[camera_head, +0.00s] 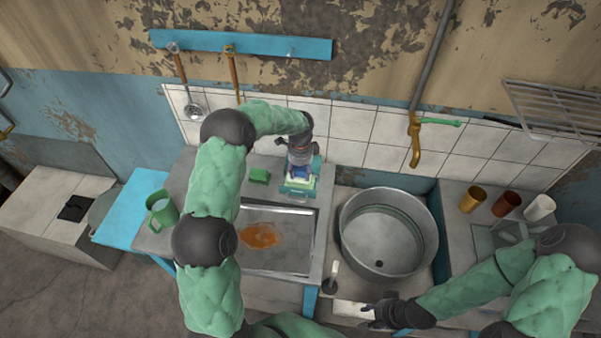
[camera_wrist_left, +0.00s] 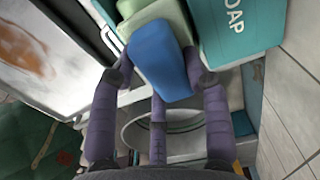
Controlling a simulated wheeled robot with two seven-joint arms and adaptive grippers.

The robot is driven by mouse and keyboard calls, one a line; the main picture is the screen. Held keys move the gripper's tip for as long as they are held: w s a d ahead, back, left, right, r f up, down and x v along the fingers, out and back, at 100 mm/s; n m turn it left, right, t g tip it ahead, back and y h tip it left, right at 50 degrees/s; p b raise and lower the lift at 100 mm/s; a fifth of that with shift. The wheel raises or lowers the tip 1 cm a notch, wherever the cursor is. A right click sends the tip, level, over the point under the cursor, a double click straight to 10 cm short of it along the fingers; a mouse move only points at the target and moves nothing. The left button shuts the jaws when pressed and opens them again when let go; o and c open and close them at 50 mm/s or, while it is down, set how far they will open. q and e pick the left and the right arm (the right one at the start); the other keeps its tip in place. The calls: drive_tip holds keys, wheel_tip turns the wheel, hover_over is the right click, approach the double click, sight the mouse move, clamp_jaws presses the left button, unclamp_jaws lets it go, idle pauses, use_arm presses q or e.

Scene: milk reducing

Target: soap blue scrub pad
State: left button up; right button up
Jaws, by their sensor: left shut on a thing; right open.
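My left gripper (camera_head: 300,161) is shut on the blue scrub pad (camera_head: 299,173), at the back right of the left counter. In the left wrist view the blue scrub pad (camera_wrist_left: 160,58) sits between the fingers. Its far end overlaps a pale green block (camera_wrist_left: 152,14), which looks like soap; I cannot tell if they touch. A teal box with "OAP" visible on it (camera_wrist_left: 228,38) stands right beside them. In the head view the pale green block (camera_head: 298,187) shows just below the pad. My right gripper (camera_head: 376,313) is open and empty at the lower middle, near the counter front.
A green sponge (camera_head: 259,176) lies left of the pad. A metal tray (camera_head: 313,240) with an orange stain is in front. A green mug (camera_head: 161,211) stands at left. A large round pot (camera_head: 345,235) sits at right under the tap (camera_head: 415,150). Several cups stand further right.

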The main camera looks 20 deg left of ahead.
sight(303, 173)
use_arm(q)
drive_tip(key=shift+r+p, duration=1.05)
drive_tip(key=shift+r, duration=0.95)
drive_tip(key=shift+d, duration=0.1)
drive_tip(key=shift+s+d+r+n+b, duration=0.15)
drive_tip(key=shift+s+d+n+b, duration=0.25)
drive_tip(key=shift+n, duration=0.3)
drive_tip(key=s+d+r+n+b, duration=0.2)
drive_tip(key=s+d+n+b, duration=0.4)
drive_tip(key=s+d+n, duration=0.3)
drive_tip(key=shift+s+d+n, duration=0.3)
drive_tip(key=shift+d+n, duration=0.1)
drive_tip(key=shift+n, duration=2)
